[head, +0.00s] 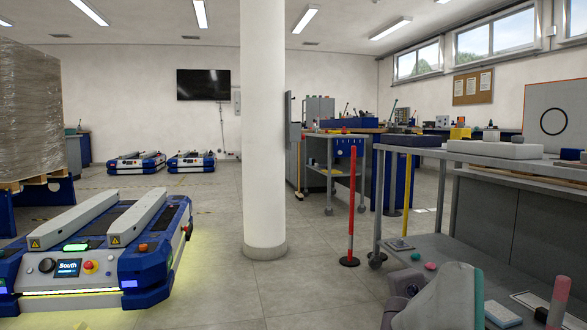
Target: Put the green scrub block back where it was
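No other green block shows clearly on the cart's top.
The cart top carries a dark flat block (412,141) and a white slab (494,149). A red post (351,205) stands left of the cart. A white pillar (264,130) and a blue-and-white lift cart (95,240) stand further left.

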